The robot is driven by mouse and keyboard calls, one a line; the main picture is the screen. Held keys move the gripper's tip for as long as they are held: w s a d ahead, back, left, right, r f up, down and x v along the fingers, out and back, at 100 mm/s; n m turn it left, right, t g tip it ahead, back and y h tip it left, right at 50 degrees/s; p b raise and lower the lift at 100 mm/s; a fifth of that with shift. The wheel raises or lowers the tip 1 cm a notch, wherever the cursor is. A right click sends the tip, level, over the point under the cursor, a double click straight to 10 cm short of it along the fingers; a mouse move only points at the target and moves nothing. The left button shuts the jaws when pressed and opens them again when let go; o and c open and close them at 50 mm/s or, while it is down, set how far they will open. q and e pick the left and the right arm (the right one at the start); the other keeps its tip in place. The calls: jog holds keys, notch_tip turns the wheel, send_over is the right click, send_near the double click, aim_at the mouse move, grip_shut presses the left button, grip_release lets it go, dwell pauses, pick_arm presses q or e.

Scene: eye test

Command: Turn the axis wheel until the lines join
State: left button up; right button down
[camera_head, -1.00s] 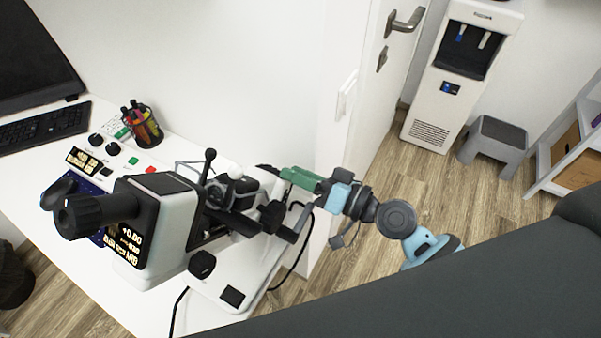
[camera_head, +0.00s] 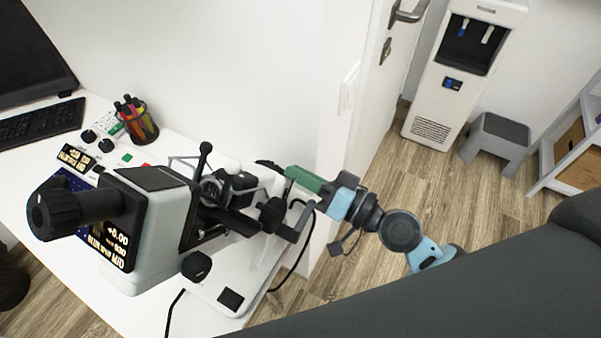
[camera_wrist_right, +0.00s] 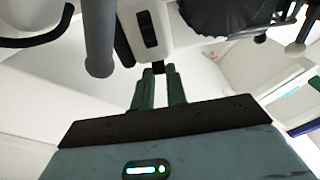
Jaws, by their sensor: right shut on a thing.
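The eye-test device (camera_head: 165,235) stands on the white table, with a black eyepiece (camera_head: 75,207) at its left end and a lit display (camera_head: 118,240). My right gripper (camera_head: 290,173) reaches the device's far right end with green fingers. In the right wrist view its fingertips (camera_wrist_right: 158,70) are shut on a small dark part (camera_wrist_right: 158,67) below the pale housing. I cannot tell if this is the axis wheel. A large dark ribbed round part (camera_wrist_right: 225,14) is apart from them, at upper right. The lines are not visible. My left gripper is out of view.
A pen cup (camera_head: 137,120), a keyboard (camera_head: 40,122) and a monitor (camera_head: 30,55) stand on the table's left. A wall is close behind the device. A black cable (camera_head: 297,245) hangs at the table's right edge. A water dispenser (camera_head: 440,105) and grey stool (camera_head: 494,142) stand beyond.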

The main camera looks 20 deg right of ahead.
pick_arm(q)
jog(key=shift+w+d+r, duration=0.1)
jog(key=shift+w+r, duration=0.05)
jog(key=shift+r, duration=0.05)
pick_arm(e)
jog(key=c, duration=1.4)
grip_release()
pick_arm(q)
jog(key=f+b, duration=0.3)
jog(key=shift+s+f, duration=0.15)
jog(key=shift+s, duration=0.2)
pick_arm(e)
jog(key=v, duration=0.7)
jog(key=shift+s+d, duration=0.25)
jog(key=shift+d, duration=0.1)
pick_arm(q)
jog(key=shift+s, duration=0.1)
